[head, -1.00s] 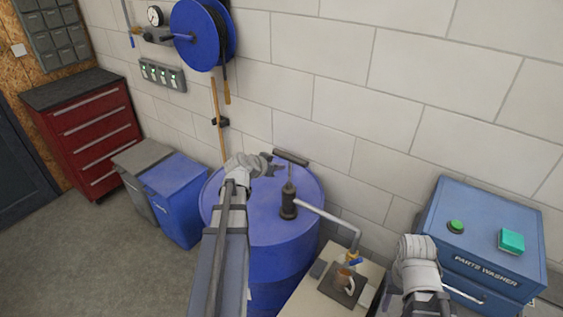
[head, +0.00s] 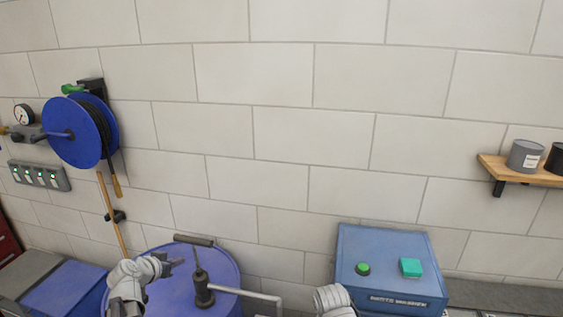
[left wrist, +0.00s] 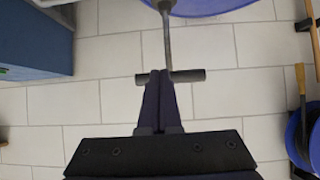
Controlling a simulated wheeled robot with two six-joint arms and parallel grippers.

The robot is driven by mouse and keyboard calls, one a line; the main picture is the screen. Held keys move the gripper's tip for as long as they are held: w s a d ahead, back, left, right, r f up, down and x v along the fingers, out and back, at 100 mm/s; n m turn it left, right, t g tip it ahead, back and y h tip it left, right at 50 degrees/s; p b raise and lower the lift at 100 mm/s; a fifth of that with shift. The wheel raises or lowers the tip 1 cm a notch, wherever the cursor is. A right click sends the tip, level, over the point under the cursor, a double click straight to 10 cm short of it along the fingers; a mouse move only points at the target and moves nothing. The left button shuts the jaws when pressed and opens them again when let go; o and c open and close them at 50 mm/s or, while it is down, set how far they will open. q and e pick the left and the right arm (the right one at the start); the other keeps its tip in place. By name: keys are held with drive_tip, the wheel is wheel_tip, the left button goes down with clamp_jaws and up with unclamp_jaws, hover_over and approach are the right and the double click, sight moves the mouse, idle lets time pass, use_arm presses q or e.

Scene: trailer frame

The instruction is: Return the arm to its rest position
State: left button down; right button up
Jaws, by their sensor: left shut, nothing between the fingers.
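My left gripper (head: 172,265) is in the lower left of the head view, above the blue drum (head: 228,264) and just left of the pump handle (head: 195,240). It also shows in the left wrist view (left wrist: 160,76), where its fingers are together with nothing between them. There the pump's T-handle (left wrist: 190,76) crosses at the fingertips; I cannot tell whether they touch. Part of my right arm shows at the bottom edge of the head view, left of the parts washer (head: 388,262). Its gripper fingers are not visible.
A hose reel (head: 75,135) and a wooden handle (head: 112,222) are on the wall at left. Blue and grey bins (head: 62,288) stand at lower left. A shelf (head: 515,172) with cans is at right. The wall above the drum is clear.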

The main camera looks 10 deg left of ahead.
use_arm(q)
drive_tip(key=d+f+m+g+h+b, duration=0.1)
drive_tip(key=d+f+g+b, duration=0.1)
drive_tip(key=d+f, duration=0.35)
drive_tip(key=d+f+m+g+h+b, duration=0.1)
drive_tip(key=d+f+g+b, duration=0.15)
drive_tip(key=d, duration=0.65)
drive_tip(key=s+d+f+g+y+b, duration=0.2)
drive_tip(key=s+d+f+g+b, duration=0.1)
drive_tip(key=s+d+f, duration=0.3)
drive_tip(key=s+d+f+g+y+b, duration=0.2)
drive_tip(key=s+d+f+g+b, duration=0.2)
drive_tip(key=s+d+f, duration=0.3)
drive_tip(key=s+d, duration=0.4)
drive_tip(key=d, duration=0.3)
drive_tip(key=shift+s+m+y, duration=0.25)
drive_tip(key=shift+m+y, duration=0.05)
drive_tip(key=shift+m, duration=0.1)
